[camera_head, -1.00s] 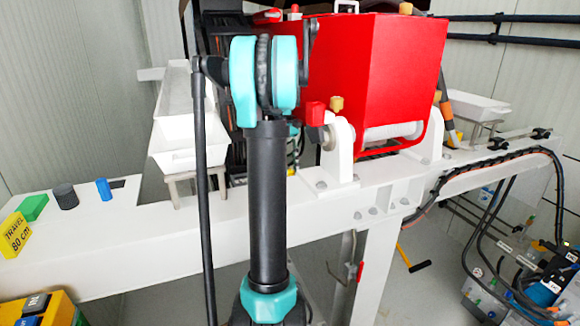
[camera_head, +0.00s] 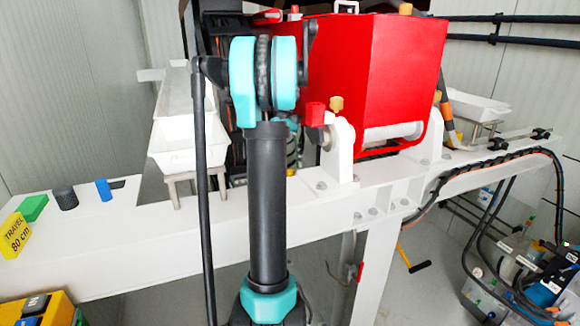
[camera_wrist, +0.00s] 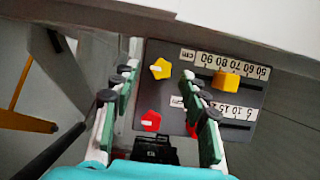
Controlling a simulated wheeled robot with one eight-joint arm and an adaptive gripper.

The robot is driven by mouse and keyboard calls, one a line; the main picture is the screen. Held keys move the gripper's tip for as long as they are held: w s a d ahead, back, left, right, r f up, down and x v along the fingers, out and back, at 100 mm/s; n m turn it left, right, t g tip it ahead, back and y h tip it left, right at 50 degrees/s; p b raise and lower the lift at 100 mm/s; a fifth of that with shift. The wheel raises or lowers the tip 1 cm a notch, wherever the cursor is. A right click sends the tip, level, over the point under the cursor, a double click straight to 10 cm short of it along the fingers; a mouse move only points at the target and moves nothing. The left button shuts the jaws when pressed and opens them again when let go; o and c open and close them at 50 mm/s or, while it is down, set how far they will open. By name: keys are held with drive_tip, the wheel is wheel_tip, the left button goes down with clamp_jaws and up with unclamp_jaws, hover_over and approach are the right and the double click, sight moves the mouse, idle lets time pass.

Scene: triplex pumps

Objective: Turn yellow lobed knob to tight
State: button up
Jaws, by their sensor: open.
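The yellow lobed knob (camera_wrist: 161,68) is on a dark panel (camera_wrist: 182,54) in the wrist view. It has a small white mark on it. My gripper (camera_wrist: 159,79) is open, with one finger on each side of the knob in the picture and nothing visible held between them. I cannot tell how far the fingertips are from the knob in depth. A red lobed knob (camera_wrist: 151,121) is on the same panel, lower in the wrist view. My gripper is not seen in the head view, where my arm covers part of the scene.
A yellow slider (camera_wrist: 227,80) sits right of the knob, by a numbered scale (camera_wrist: 231,64). A second scale (camera_wrist: 233,109) lies below it, partly behind my right finger. The head view shows a red pump housing (camera_head: 385,75) on a white beam (camera_head: 130,245).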

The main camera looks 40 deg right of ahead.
drive_tip(key=v, duration=1)
drive_tip(key=shift+r, duration=0.25)
drive_tip(key=shift+w, duration=0.1)
